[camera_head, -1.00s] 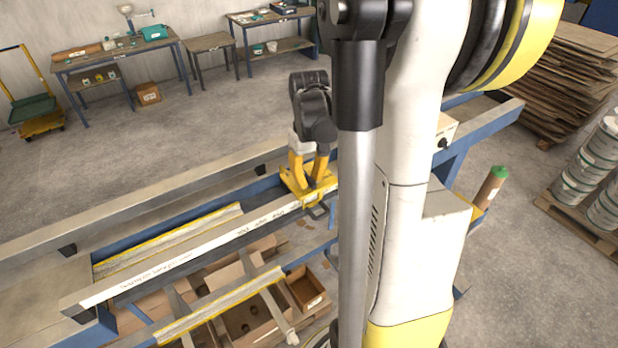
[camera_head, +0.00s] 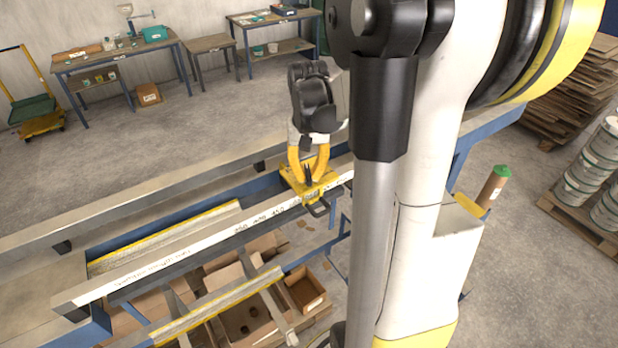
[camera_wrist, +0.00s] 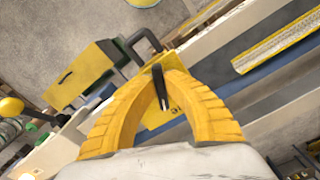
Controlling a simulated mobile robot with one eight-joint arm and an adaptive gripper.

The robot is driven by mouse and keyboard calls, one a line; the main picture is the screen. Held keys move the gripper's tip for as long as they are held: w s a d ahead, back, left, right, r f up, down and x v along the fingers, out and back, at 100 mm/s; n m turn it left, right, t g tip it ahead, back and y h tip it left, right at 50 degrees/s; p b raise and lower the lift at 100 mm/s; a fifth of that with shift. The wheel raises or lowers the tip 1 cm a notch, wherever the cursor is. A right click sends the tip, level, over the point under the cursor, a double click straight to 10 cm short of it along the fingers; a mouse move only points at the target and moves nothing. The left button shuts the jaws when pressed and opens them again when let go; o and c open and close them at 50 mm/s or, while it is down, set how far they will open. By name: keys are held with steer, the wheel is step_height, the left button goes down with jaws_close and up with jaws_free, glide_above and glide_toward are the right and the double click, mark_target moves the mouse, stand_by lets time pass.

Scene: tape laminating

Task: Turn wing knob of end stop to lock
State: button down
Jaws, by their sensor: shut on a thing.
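The yellow end stop (camera_head: 322,187) sits on the pale measuring rail (camera_head: 190,240) of the bench in the head view. Its dark wing knob (camera_head: 309,175) stands up from the yellow plate, between my fingertips. In the wrist view the black wing knob (camera_wrist: 160,86) shows end-on between the two yellow fingers. My gripper (camera_head: 308,178) points down over the end stop and is shut on the knob. The wrist view shows the gripper (camera_wrist: 160,70) with its curved fingers meeting around the knob. A dark loop handle (camera_wrist: 142,42) projects from the end stop beside the fingers.
Blue bench framing and a rear rail (camera_head: 130,207) run alongside. Cardboard boxes (camera_head: 305,288) lie below the bench. A green-topped cylinder (camera_head: 494,187), stacked buckets (camera_head: 595,165) and stacked boards (camera_head: 575,90) stand at right. Open floor lies behind the bench.

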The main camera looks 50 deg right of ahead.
steer(key=m+b, duration=0.2)
steer(key=m, duration=0.4)
steer(key=shift+w+a+f, duration=0.1)
steer(key=shift+w, duration=0.05)
steer(key=m+b, duration=0.1)
steer(key=m, duration=0.2)
steer(key=m+b, duration=0.1)
steer(key=m, duration=0.2)
steer(key=shift+w+m, duration=0.2)
steer(key=shift+m, duration=0.2)
steer(key=c, duration=1.5)
jaws_free()
steer(key=shift+o, duration=0.2)
step_height(320, 180, up, 12)
